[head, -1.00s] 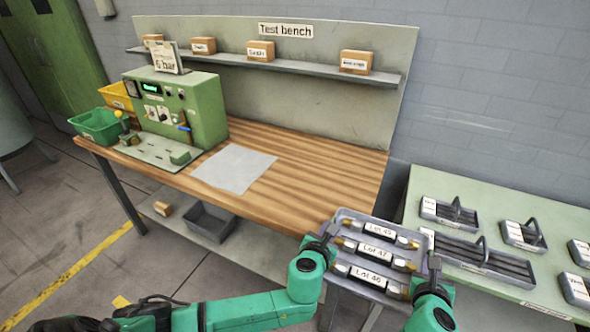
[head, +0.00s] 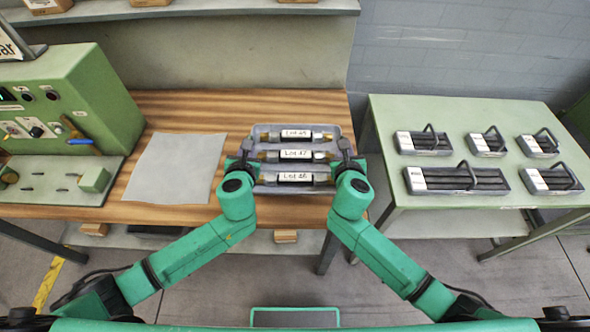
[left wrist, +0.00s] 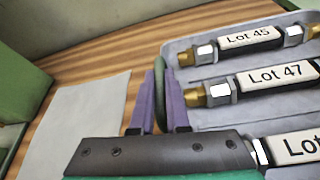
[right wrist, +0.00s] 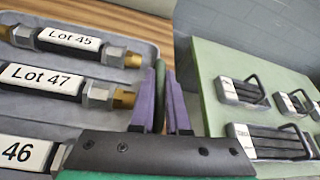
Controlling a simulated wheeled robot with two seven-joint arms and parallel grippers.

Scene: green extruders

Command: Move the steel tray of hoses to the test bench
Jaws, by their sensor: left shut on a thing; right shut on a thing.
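The steel tray (head: 300,121) holds three dark hoses with brass ends, labelled Lot 45 (head: 296,134), Lot 47 (head: 295,155) and Lot 46 (head: 295,177). In the head view it appears level over the right part of the wooden test bench (head: 190,112). Whether it touches the top cannot be told. My left gripper (head: 243,163) is shut on the tray's left handle, also in the left wrist view (left wrist: 160,85). My right gripper (head: 347,162) is shut on the right handle, also in the right wrist view (right wrist: 167,90).
A pale sheet (head: 174,168) lies on the bench just left of the tray. A green test machine (head: 75,100) stands further left. A back panel with a shelf (head: 200,12) rises behind. A green table (head: 460,110) with several smaller trays stands to the right, across a gap.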

